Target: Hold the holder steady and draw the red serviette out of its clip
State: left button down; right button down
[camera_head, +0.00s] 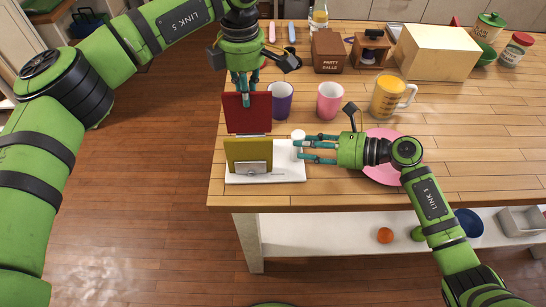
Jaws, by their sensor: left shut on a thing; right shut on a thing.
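The holder has a flat white base (285,176) near the table's front edge, with a white knob (298,135) at its back right. A yellow serviette (247,150) stands upright in the front metal clip (246,167). The red serviette (258,113) stands upright behind and above the yellow one. My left gripper (245,93) is shut on the red serviette's top edge from above. My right gripper (304,148) reaches in from the right, shut on the holder's knob.
A purple cup (282,104) and a pink cup (329,101) stand close behind the holder. A measuring jug (388,97) and a pink plate (379,173) lie to the right, the plate partly under my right arm. Boxes (437,55) and jars stand further back.

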pick_arm(q)
jog(key=shift+r, duration=1.25)
pick_arm(e)
jog(key=shift+s+f, duration=0.1)
jog(key=shift+f, duration=0.2)
pick_arm(q)
jog(key=shift+w, duration=0.1)
pick_arm(e)
jog(key=c, duration=0.7)
grip_release()
jog(key=shift+c, duration=0.2)
pick_arm(q)
jog(key=shift+f, duration=0.1)
pick_arm(e)
jog(key=shift+w+r, duration=0.1)
jog(key=shift+w, duration=0.1)
jog(key=v, duration=1.2)
jog(key=shift+r, duration=0.1)
